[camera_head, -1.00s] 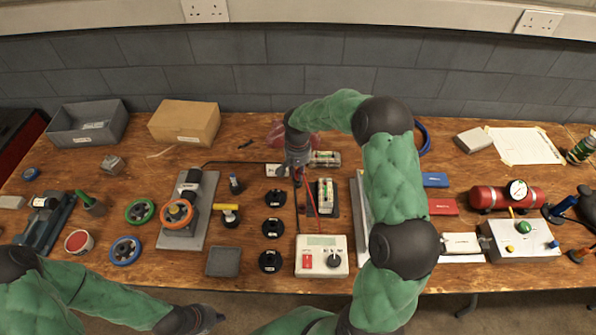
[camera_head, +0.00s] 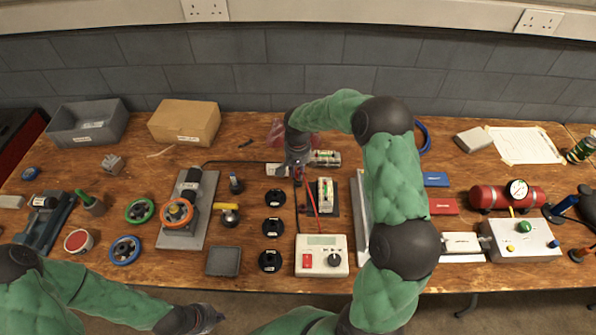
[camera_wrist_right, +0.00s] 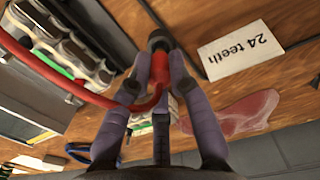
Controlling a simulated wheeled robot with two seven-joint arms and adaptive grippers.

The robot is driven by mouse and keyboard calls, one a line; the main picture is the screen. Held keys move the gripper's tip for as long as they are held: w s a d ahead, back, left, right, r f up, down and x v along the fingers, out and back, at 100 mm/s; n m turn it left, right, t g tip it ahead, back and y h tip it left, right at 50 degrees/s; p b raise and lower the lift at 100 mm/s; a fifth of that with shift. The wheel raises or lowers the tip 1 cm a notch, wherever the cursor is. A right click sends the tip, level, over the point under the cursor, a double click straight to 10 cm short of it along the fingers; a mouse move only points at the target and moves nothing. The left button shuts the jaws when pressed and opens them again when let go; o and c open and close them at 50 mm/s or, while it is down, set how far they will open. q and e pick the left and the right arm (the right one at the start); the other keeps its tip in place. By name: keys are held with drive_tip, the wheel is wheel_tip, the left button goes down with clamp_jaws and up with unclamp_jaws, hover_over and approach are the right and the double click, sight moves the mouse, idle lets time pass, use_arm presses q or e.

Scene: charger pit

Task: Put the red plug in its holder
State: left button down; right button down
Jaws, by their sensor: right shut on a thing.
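My right gripper (camera_head: 298,172) is at the back middle of the table, pointing down. In the right wrist view (camera_wrist_right: 157,75) its fingers are shut on the red plug (camera_wrist_right: 160,68). A red cable curves away from the plug to the left. A dark round piece (camera_wrist_right: 158,40) shows at the plug's far end; I cannot tell whether it is part of the plug or a holder beneath. Several black round holders stand in a column, including one (camera_head: 275,197) left of the gripper. My left gripper (camera_head: 205,320) is at the front edge, away from the plug; its fingers are unclear.
The white charger box (camera_head: 322,256) stands at the front, with the red cable rising from it. A battery pack (camera_head: 325,196) lies right of the gripper. A "24 teeth" label (camera_wrist_right: 241,49) lies close by. My right arm hides part of the table.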

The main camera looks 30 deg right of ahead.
drive_tip(key=shift+f+b, duration=0.65)
drive_tip(key=shift+f, duration=0.5)
drive_tip(key=c, duration=1.1)
unclamp_jaws()
drive_tip(key=shift+o, duration=0.2)
wheel_tip(320, 180, up, 12)
drive_tip(key=shift+w+r, duration=0.1)
